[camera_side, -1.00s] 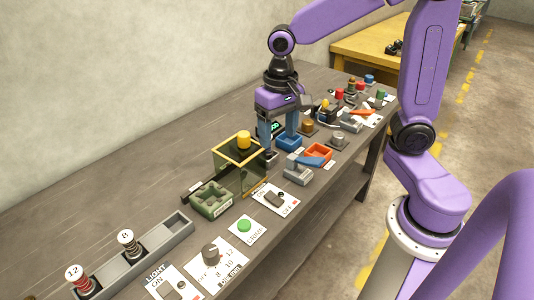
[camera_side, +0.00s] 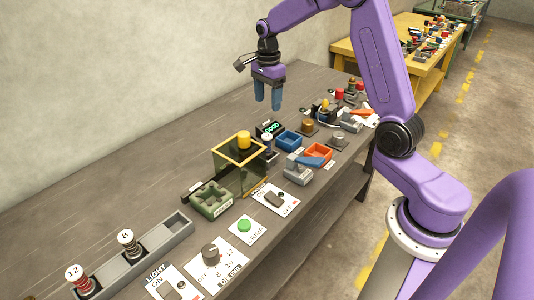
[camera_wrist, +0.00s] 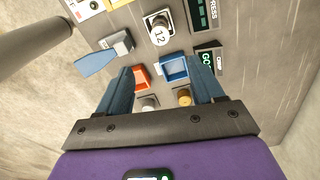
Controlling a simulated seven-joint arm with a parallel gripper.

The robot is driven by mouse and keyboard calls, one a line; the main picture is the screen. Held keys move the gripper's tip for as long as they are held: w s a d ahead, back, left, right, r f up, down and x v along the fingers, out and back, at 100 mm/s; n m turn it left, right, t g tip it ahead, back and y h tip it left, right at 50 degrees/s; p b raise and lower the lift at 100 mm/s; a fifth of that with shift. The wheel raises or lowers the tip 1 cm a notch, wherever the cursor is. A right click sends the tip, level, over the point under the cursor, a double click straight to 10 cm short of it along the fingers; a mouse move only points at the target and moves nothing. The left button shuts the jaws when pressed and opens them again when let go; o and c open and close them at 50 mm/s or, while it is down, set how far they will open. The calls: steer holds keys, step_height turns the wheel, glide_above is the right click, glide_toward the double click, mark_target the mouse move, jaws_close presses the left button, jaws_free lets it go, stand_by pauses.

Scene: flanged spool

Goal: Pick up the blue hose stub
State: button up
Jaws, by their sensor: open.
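The flanged spool with a white top and dark bluish body (camera_side: 267,144), which looks like the blue hose stub, stands upright beside the yellow-framed press box (camera_side: 240,170). In the wrist view its white end (camera_wrist: 158,28) reads 12. My gripper (camera_side: 268,108) is open and empty, well above the bench and apart from the spool. In the wrist view the gripper's blue fingers (camera_wrist: 163,82) are spread, with the spool beyond their tips.
A blue tray (camera_side: 289,141), an orange tray (camera_side: 319,151) and a grey clamp with a blue lever (camera_side: 298,169) sit to the right. Spools marked 8 (camera_side: 128,243) and 12 (camera_side: 77,279) stand in a grey rack. Bench behind the press box is clear.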

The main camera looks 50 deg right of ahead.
mark_target(267, 136)
step_height(267, 136, down, 16)
steer(key=shift+a+f, duration=0.1)
steer(key=shift+a, duration=0.05)
steer(key=shift+w, duration=0.1)
jaws_close()
stand_by(0.5)
